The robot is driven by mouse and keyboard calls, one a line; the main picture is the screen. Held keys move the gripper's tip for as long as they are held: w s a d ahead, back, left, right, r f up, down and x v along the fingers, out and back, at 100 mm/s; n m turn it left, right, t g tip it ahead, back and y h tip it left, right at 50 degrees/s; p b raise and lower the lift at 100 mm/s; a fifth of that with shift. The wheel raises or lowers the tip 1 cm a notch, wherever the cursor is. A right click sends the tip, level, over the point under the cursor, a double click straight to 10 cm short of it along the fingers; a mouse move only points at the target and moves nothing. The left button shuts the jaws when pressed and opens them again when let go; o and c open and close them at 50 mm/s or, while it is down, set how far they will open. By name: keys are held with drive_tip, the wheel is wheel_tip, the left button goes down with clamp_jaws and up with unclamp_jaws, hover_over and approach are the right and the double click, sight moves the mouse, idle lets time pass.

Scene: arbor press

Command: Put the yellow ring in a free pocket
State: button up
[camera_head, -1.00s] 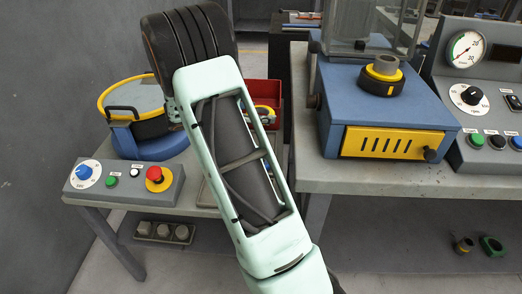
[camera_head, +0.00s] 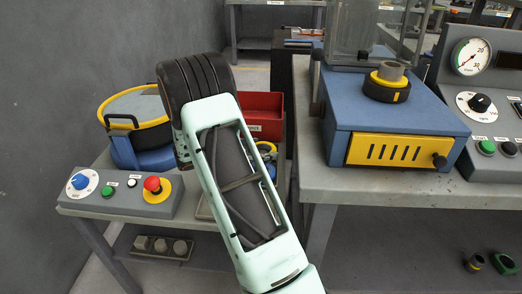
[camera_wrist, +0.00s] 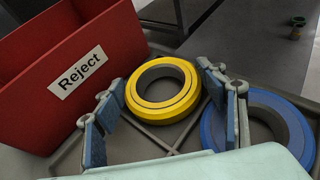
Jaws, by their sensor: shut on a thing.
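The yellow ring (camera_wrist: 142,102) is in the wrist view, between the two fingers of my gripper (camera_wrist: 161,95). My gripper is shut on it from both sides. The ring is over the grey tray (camera_wrist: 175,136), overlapping a divider. I cannot tell whether it touches the tray floor. A blue ring (camera_wrist: 298,125) is in the tray just to the right, partly hidden by the right finger and my wrist. Pockets nearer to me are hidden by my wrist. In the head view my arm covers most of the tray and my gripper.
A red bin marked Reject (camera_wrist: 95,50) stands right behind and left of the tray; it also shows in the head view (camera_head: 262,112). A control box with a red button (camera_head: 152,184) is left of my arm. A blue press base (camera_head: 390,115) stands on the right bench.

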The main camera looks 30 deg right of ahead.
drive_tip(key=shift+f, duration=0.1)
drive_tip(key=o, duration=1)
drive_tip(key=shift+f, duration=0.1)
drive_tip(key=shift+r, duration=0.25)
drive_tip(key=p+v, duration=0.3)
drive_tip(key=v, duration=0.9)
